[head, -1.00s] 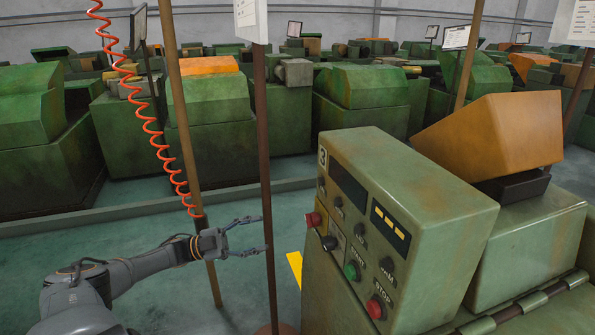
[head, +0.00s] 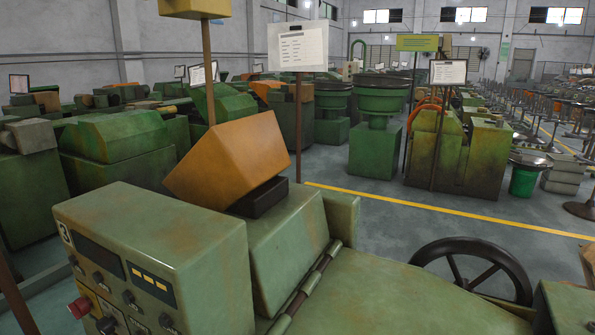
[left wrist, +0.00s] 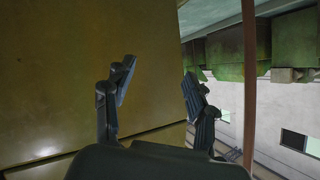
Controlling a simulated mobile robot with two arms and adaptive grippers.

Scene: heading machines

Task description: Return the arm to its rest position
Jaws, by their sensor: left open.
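My left gripper (left wrist: 158,95) shows in the left wrist view with its two fingers spread apart and nothing between them. A flat, worn olive-green machine surface (left wrist: 60,70) fills the left of that view, behind the fingers; I cannot tell the distance to it. In the head view neither of my arms nor grippers shows. The green machine's control box (head: 160,240), marked 3, stands at lower left with a red button (head: 80,307) at its edge.
An orange-brown hood (head: 230,160) sits on the machine behind the box. A black handwheel (head: 475,268) is at lower right. Signs on poles (head: 298,47) stand behind. A yellow floor line (head: 440,208) crosses open grey floor. A thin pole (left wrist: 249,80) stands at right in the wrist view.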

